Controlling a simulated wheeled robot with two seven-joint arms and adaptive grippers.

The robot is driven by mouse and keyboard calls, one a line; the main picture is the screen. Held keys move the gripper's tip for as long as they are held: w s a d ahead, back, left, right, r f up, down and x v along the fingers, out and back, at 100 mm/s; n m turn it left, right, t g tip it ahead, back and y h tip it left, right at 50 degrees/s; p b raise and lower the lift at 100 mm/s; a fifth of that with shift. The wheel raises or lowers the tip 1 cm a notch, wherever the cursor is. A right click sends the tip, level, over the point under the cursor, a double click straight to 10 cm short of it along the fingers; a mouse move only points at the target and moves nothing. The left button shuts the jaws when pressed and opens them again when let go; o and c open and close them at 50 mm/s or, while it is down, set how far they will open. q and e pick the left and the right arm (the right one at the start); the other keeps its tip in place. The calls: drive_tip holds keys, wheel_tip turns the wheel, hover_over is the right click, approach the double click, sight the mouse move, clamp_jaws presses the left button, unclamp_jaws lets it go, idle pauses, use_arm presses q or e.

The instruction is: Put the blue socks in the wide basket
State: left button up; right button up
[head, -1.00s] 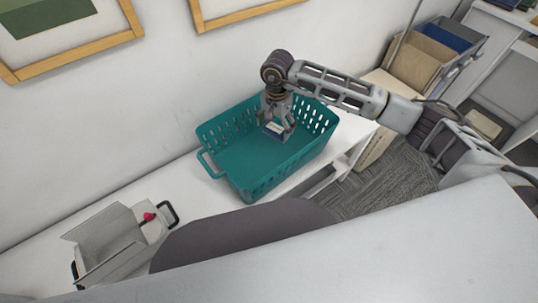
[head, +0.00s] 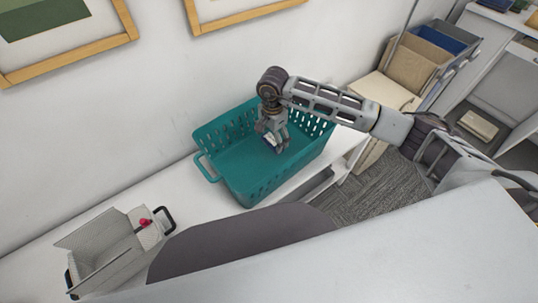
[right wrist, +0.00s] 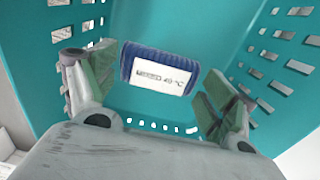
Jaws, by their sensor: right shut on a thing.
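The wide teal basket (head: 268,187) stands on the white surface against the wall, and its wall fills much of the right wrist view (right wrist: 210,30). My right gripper (head: 272,143) is inside the basket's opening, above its floor. It is shut on the blue socks (right wrist: 158,68), a rolled blue bundle with a white printed label. The socks show between the two fingers in the right wrist view and are partly hidden by the fingers in the head view. I cannot tell whether the socks touch the basket floor. My left gripper is not in view.
A grey mesh holder (head: 105,240) with a small red item stands left of the basket. A dark grey rounded panel (head: 240,240) is in front. Bins (head: 430,55) stand at the upper right. The white surface between holder and basket is clear.

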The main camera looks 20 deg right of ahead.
drive_tip(key=shift+f, duration=2.9)
drive_tip(key=shift+f, duration=0.15)
drive_tip(key=shift+f, duration=1.75)
drive_tip(key=shift+f, duration=0.1)
drive_tip(key=o, duration=0.9)
wheel_tip(320, 180, up, 12)
drive_tip(key=shift+r, duration=0.15)
